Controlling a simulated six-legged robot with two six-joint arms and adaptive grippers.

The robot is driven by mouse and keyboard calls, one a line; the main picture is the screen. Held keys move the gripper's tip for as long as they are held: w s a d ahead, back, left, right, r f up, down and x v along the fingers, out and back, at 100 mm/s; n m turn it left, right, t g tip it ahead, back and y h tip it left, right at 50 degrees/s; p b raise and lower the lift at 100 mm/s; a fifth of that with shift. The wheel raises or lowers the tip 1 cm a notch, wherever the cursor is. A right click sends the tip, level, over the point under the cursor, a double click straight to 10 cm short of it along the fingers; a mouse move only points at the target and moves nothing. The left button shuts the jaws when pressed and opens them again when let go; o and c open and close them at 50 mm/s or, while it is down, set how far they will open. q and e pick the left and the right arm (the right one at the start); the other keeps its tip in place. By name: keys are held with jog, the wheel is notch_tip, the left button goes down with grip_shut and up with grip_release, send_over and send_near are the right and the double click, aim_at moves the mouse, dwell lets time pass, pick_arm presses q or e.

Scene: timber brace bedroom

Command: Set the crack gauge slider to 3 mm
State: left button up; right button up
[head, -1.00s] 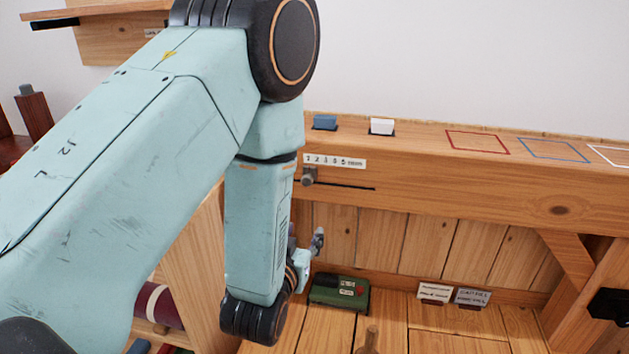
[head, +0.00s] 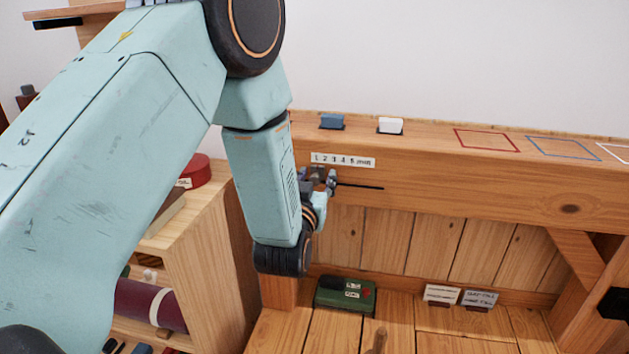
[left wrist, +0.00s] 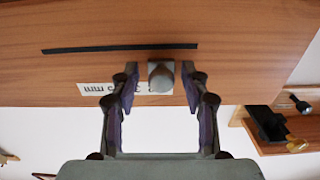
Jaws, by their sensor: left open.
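The crack gauge is on the front face of the wooden beam. Its slider is a grey knob (head: 317,172) near the left end of a dark slot (head: 362,187), below the low end of a white scale label (head: 343,160) reading 1 to 5 mm. My left gripper (head: 320,184) is open at the knob and partly covers it. In the left wrist view, turned upside down, the knob (left wrist: 160,78) stands between the open fingers (left wrist: 159,68), with small gaps on both sides. The knob hides part of the label (left wrist: 98,88).
A blue block (head: 331,121) and a white block (head: 390,125) sit on the beam top, left of coloured outlines. A green box (head: 345,294) and small cards (head: 441,293) stand below. A wooden shelf unit (head: 205,250) is at left. The beam face right of the slot is clear.

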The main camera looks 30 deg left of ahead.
pick_arm(q)
jog(key=shift+a, duration=0.1)
grip_shut()
dwell(0.3)
